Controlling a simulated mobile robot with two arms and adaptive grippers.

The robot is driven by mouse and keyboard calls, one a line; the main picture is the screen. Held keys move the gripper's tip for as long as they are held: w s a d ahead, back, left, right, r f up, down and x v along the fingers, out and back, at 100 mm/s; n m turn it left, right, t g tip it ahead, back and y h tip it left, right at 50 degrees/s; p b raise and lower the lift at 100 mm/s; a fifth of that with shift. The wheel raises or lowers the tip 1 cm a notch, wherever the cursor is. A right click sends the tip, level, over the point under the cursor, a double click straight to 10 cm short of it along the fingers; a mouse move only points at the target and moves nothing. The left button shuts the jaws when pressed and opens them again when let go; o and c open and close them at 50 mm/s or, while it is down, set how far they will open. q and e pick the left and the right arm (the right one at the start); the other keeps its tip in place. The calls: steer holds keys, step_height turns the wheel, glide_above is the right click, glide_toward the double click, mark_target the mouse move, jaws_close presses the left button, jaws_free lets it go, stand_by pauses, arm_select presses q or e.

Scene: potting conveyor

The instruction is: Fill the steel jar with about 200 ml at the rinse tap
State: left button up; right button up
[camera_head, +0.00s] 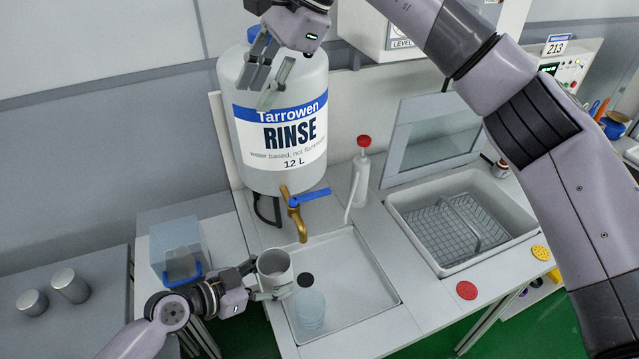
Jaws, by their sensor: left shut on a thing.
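The steel jar (272,262), a grey open-topped cup, is upright in my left gripper (268,294), which is shut on it. It is over the left edge of the sink tray, a little left of and below the brass tap's spout (302,234). The rinse tap's blue lever (310,197) points right. No water stream shows, and I cannot make out a fill level in the jar. The tap comes from the white Tarrowen RINSE container (290,172). My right gripper (266,82) is open and empty in front of the container's upper part.
A red-capped bottle (361,175) stands behind. A basin with a wire rack (462,262) is at right. Two metal cylinders (70,287) stand at far left.

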mark_target(320, 192)
steer(key=w+d+f+m+h, duration=0.3)
steer(key=d+f+h, duration=0.3)
steer(key=d+f, duration=0.45)
steer(key=shift+g, duration=0.3)
steer(key=f, duration=0.4)
steer(key=a+f, duration=0.1)
steer(key=f, duration=0.8)
steer(key=shift+s+a, duration=0.25)
steer(key=shift+c, duration=0.5)
jaws_close()
